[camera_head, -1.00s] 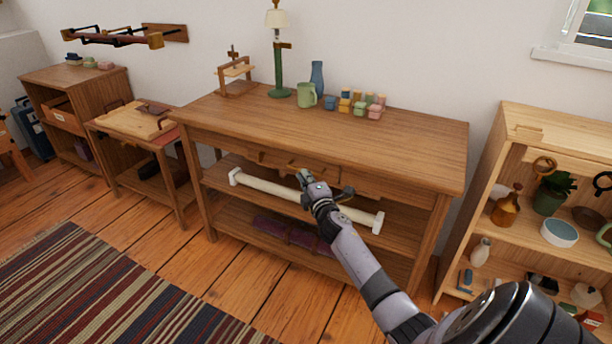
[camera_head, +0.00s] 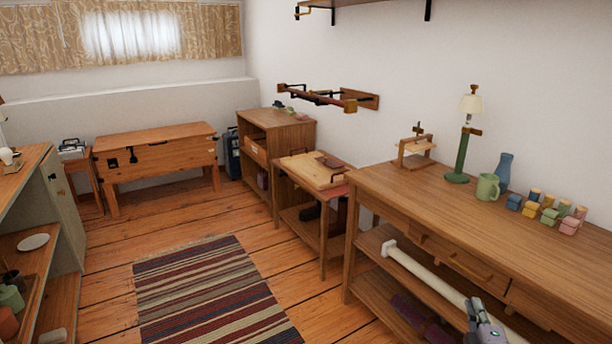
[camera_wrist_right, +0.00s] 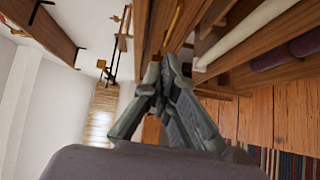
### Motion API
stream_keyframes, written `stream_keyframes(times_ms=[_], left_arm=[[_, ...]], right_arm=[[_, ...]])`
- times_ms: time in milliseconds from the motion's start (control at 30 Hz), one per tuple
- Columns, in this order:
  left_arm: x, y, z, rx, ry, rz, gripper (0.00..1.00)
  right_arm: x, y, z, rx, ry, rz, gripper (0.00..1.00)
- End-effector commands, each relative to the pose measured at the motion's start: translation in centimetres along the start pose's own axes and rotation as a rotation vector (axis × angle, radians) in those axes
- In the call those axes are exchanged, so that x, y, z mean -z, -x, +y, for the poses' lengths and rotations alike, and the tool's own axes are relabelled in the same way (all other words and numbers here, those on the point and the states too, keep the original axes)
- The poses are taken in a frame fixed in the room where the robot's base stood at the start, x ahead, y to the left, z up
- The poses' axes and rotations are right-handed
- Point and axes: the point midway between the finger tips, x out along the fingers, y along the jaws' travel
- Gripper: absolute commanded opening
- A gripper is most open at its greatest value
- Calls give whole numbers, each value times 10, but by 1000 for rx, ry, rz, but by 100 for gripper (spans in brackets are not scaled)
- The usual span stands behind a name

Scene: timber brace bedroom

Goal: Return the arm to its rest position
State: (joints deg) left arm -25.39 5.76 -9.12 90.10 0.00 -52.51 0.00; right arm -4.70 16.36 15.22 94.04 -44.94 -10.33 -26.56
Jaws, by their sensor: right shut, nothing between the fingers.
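My right gripper (camera_head: 482,318) shows at the bottom right of the head view, in front of the long wooden table (camera_head: 420,196). It also shows in the right wrist view (camera_wrist_right: 162,72), where its fingers are together with nothing between them. In the head view it overlaps the white roll (camera_head: 428,279) under the tabletop; I cannot tell whether it touches it. Most of the right arm is out of the frame. My left gripper is not in view.
The tabletop holds a green lamp (camera_head: 461,155), a green mug (camera_head: 487,187), a blue vase (camera_head: 503,171) and several small coloured blocks. A striped rug (camera_head: 205,300) lies on open floor. Shelves (camera_head: 62,290) stand at the left. A wooden chest (camera_head: 158,158) stands at the back.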

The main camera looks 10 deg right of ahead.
Motion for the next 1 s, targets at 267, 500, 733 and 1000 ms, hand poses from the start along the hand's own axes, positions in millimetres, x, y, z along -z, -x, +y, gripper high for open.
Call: stream_keyframes(times_ms=[267, 500, 733, 1000], left_arm=[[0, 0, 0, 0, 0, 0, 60], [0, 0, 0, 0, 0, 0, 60], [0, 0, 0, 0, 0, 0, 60], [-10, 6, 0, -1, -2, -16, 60]], right_arm=[[31, 74, -150, 381, -367, -116, 0], [73, 197, -277, 791, -659, -315, 0], [106, 308, -341, 1085, -804, -494, 0], [125, 397, -364, 1291, -863, -643, 0]])
